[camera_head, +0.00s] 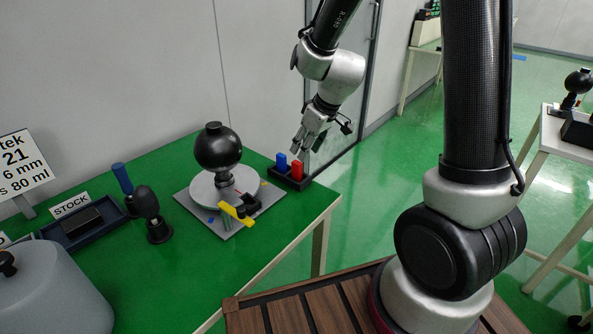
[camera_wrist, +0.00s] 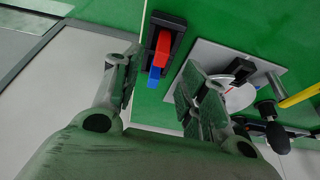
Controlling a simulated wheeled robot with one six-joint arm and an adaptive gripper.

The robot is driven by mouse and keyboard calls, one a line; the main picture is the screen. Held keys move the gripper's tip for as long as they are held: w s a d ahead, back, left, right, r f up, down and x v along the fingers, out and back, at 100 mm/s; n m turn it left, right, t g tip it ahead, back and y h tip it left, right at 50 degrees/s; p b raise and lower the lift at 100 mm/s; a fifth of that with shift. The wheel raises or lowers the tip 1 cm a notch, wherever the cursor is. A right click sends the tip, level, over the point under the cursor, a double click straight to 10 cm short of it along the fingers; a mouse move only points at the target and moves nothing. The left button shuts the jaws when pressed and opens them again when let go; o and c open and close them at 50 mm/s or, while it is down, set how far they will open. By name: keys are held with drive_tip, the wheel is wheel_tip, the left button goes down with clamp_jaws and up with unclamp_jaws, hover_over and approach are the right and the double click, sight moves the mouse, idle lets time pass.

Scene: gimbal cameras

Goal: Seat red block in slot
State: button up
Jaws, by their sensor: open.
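The red block (camera_head: 297,170) stands upright in the small black slotted holder (camera_head: 302,184) at the table's far right corner. It also shows in the wrist view (camera_wrist: 162,47), with the holder (camera_wrist: 168,19) around it. How deep it sits cannot be told. The blue block (camera_head: 281,163) stands beside it in the same holder, and in the wrist view (camera_wrist: 154,77) it lies nearer my gripper. My gripper (camera_head: 302,150) is open and empty, a little above and behind the blocks. In the wrist view its fingers (camera_wrist: 158,84) are spread on either side of the blue block, apart from it.
A grey plate (camera_head: 241,227) with a round disc, a black ball and a yellow piece stands left of the holder. Further left are a blue-handled tool (camera_head: 121,178), a STOCK tray (camera_head: 67,235) and a grey vessel (camera_head: 52,290). The table's near right part is clear.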

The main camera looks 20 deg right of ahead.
sight(297, 162)
drive_tip(key=x, duration=0.7)
drive_tip(key=shift+w+a+f, duration=0.3)
clamp_jaws()
